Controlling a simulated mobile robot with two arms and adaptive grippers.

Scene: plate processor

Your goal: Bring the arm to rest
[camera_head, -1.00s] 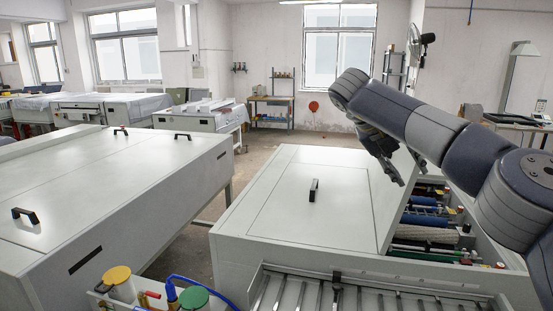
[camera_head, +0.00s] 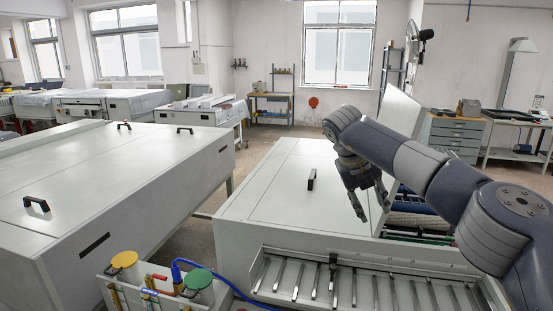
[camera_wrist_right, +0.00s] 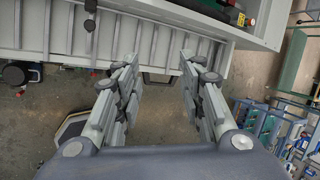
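My right arm comes in from the right in the head view, and its gripper (camera_head: 375,204) hangs fingers down above the plate processor (camera_head: 265,195). The gripper is open and empty; in the right wrist view its two fingers (camera_wrist_right: 159,88) stand well apart with only floor and the processor's slatted tray between and beyond them. The raised lid (camera_head: 402,108) of the processor stands behind the arm, and the rollers inside (camera_head: 408,222) are partly hidden by the arm. My left gripper is not in view.
A second long white machine (camera_head: 120,175) with black handles stands at left. The slatted tray (camera_head: 375,285) runs along the processor's front. Bottles with yellow and green caps (camera_head: 125,260) and a blue hose (camera_head: 215,275) are at the front left. Open floor lies behind.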

